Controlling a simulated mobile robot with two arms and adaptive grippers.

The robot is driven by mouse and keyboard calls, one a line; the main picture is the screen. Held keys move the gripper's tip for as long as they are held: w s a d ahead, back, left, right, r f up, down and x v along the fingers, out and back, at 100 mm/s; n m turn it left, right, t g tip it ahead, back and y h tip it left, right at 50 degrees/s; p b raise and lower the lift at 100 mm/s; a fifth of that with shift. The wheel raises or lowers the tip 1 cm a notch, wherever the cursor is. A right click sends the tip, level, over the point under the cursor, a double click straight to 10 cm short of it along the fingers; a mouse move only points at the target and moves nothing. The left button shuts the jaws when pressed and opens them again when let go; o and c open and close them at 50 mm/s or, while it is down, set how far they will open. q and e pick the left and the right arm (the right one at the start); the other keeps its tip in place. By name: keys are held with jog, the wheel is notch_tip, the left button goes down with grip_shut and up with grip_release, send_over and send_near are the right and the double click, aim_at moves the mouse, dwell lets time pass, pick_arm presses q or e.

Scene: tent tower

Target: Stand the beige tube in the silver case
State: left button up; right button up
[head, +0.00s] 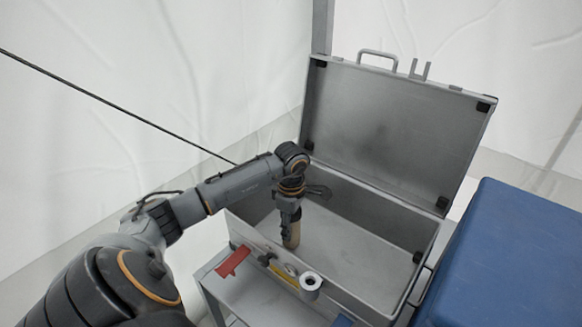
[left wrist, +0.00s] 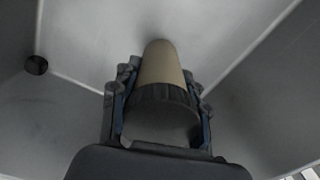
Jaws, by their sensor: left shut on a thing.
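The open silver case (head: 352,266) stands with its lid raised at the back. The beige tube (head: 292,234) is upright inside the case, toward its left side. My left gripper (head: 289,212) is shut on the tube's upper part and points down into the case. In the left wrist view the tube (left wrist: 162,65) sits between the two fingers (left wrist: 160,115), with a dark ribbed band near the grip. The case's grey floor and walls fill that view. I cannot tell whether the tube's lower end touches the floor. My right gripper is not in view.
A blue box (head: 520,255) stands close at the right. The rest of the case floor looks clear.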

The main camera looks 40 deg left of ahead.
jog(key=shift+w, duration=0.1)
pick_arm(q)
jog(key=o, duration=1.2)
jog(key=shift+f, duration=0.1)
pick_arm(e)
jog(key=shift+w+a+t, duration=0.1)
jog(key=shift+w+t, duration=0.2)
pick_arm(q)
jog(key=shift+o, duration=0.2)
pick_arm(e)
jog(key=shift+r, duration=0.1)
pick_arm(q)
jog(key=shift+r, duration=0.5)
notch_tip(320, 180, up, 9)
jog(key=shift+f+p, duration=0.1)
jog(key=shift+p, duration=1)
jog(key=shift+r, duration=1.25)
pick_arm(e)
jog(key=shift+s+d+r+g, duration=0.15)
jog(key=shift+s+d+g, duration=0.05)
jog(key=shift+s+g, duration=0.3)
